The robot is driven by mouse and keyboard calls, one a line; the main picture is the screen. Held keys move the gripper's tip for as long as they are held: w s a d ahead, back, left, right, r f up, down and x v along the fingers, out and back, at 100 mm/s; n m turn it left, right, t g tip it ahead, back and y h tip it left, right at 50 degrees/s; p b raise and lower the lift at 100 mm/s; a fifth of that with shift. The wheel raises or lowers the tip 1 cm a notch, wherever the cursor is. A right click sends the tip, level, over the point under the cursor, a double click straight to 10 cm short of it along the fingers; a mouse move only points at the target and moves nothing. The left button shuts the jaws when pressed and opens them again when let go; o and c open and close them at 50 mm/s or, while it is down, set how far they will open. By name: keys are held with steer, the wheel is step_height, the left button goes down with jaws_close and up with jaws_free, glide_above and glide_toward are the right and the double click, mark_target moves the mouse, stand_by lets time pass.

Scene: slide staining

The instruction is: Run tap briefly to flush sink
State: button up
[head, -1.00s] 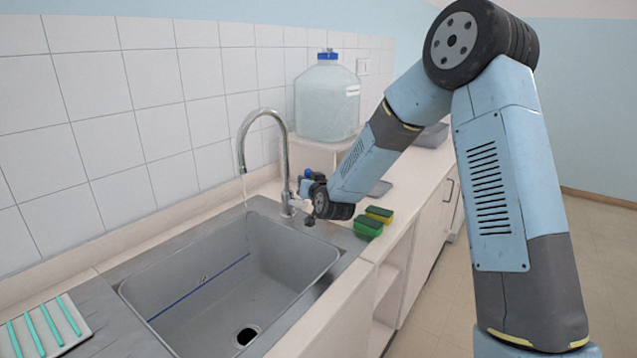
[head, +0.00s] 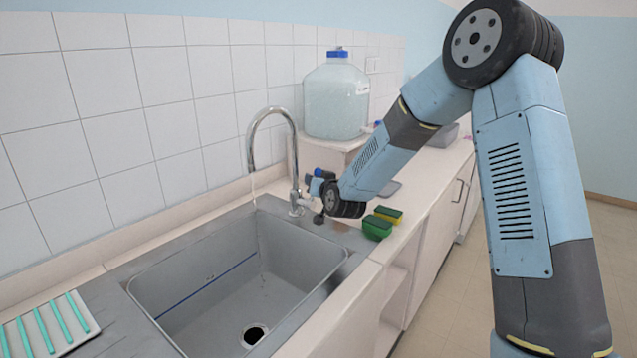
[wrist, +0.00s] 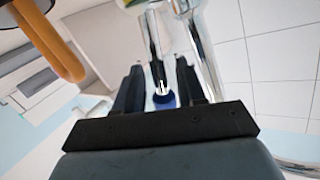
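The chrome tap (head: 272,125) arches over the grey sink (head: 150,280), and a thin stream of water (head: 253,188) falls from its spout. The sink has a dark round drain (head: 254,335) and a blue line on its inner wall. My gripper is at the base of the tap in the head view, where my wrist mostly hides it. In the wrist view my gripper (wrist: 160,88) has its two dark fingers apart. A chrome lever-like part (wrist: 152,45) of the tap shows between them, with gaps on both sides. I cannot tell whether a finger touches it.
Green and yellow sponges (head: 379,226) lie on the counter right of the sink, close to my wrist. A large water container (head: 336,98) with a blue cap stands behind. A ridged drainboard mat (head: 45,325) is at the left. The tiled wall closes off the back.

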steer(key=v, duration=1.3)
steer(key=shift+s+d, duration=0.25)
steer(key=shift+s, duration=0.05)
stand_by(0.8)
steer(key=shift+c, duration=0.3)
